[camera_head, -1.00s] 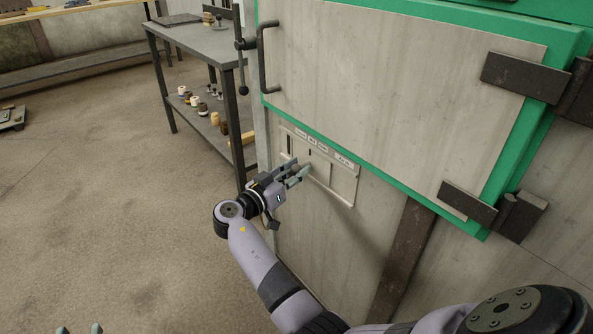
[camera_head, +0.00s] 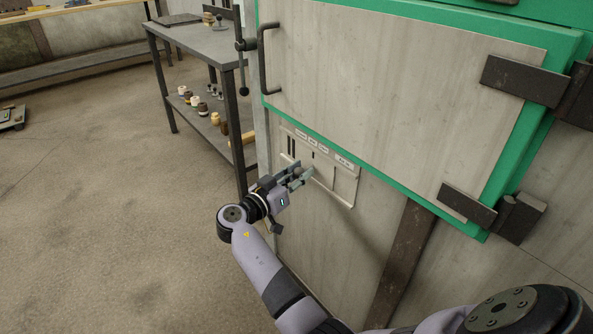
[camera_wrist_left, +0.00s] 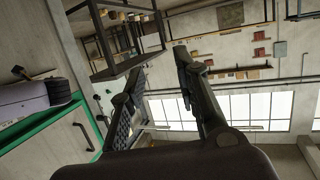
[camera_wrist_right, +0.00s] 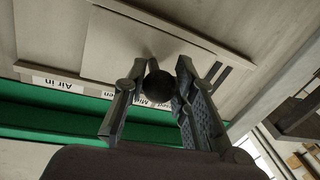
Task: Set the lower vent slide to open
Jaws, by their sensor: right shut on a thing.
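The vent slide plate (camera_head: 323,176) sits in a pale panel (camera_head: 346,188) below the green-framed door. A dark upright mark (camera_head: 313,154) on it stands under the middle of the small labels. Two dark slots (camera_head: 292,146) show at its left. My right gripper (camera_head: 302,174) is shut on the slide's round dark knob (camera_wrist_right: 158,86), which shows between the fingers in the right wrist view. The label "Air in" (camera_wrist_right: 58,84) reads upside down there; the other labels are partly hidden by the fingers. My left gripper (camera_wrist_left: 160,63) is open and empty, away from the panel.
The door (camera_head: 400,100) with its bar handle (camera_head: 265,58) is above the panel, with dark hinges at right. A grey metal table (camera_head: 195,42) stands to the left, with several small items on its lower shelf.

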